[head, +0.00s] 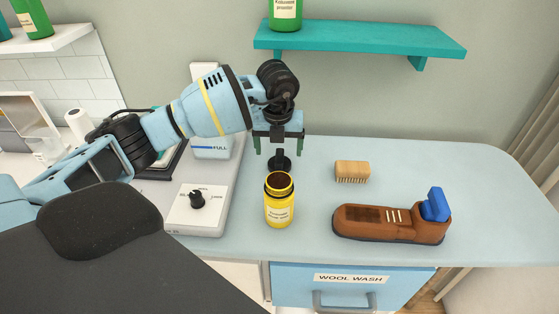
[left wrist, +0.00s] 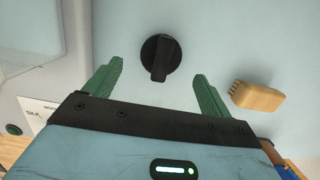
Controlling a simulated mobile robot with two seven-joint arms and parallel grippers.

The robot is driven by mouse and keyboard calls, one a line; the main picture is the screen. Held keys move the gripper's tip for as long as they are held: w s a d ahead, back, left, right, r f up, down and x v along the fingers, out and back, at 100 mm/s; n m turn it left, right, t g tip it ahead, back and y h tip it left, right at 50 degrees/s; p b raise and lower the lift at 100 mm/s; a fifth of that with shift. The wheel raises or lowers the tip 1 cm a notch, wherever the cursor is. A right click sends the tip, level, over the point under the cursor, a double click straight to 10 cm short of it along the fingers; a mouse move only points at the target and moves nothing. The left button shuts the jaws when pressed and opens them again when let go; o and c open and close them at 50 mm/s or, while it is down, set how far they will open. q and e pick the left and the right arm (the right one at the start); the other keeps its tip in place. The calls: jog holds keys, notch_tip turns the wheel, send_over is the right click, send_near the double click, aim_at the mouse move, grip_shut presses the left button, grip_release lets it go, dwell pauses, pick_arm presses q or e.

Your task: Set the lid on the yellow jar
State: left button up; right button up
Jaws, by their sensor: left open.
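The yellow jar (head: 279,205) stands upright and uncapped on the light blue counter, its dark inside showing at the top. The black lid (head: 280,163), a round disc with a raised grip, lies on the counter just behind the jar; its near edge is partly hidden by the jar rim. It also shows whole in the left wrist view (left wrist: 160,56). My left gripper (head: 279,149) points down above the lid, its green fingers open and apart with nothing between them. The lid lies ahead of the fingertips in the left wrist view. My right gripper is out of view.
A wooden brush (head: 352,171) and a brown shoe (head: 385,224) with a blue block (head: 435,205) lie right of the jar. A teal shelf (head: 360,39) hangs above. The counter's right end is clear.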

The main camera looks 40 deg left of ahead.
aim_at(279, 155)
pick_arm(q)
jog(key=f, duration=0.3)
jog(key=w+f, duration=0.1)
jog(key=shift+a+f, duration=0.25)
jog(key=c, duration=1)
jog(key=shift+r, duration=0.1)
